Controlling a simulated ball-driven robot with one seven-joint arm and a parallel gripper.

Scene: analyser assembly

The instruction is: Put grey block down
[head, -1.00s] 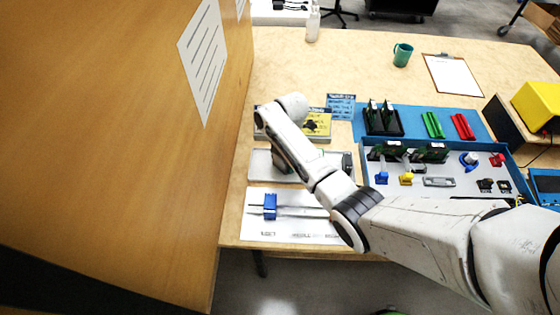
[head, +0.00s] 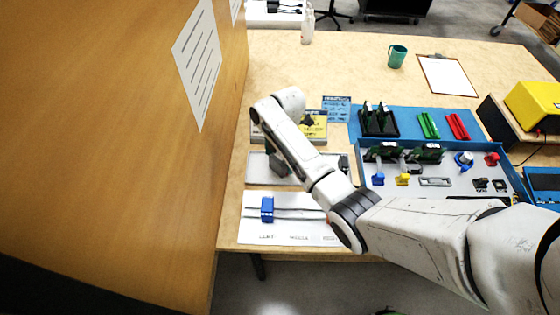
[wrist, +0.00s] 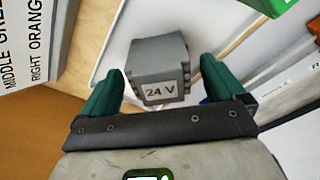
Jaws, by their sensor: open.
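The grey block (wrist: 158,56), labelled "24 V", stands on a pale surface in the wrist view. My gripper (wrist: 161,72) has its two green fingers apart, one on each side of the block, with a narrow gap showing on both sides. In the head view my gripper (head: 277,165) is low over the light grey tray (head: 258,167), partly covered by my arm. The block cannot be made out there.
A white sheet with a blue clamp (head: 267,208) lies in front of the tray. A blue bin of parts (head: 365,172) is to the right, and a wooden wall (head: 130,140) closes the left side.

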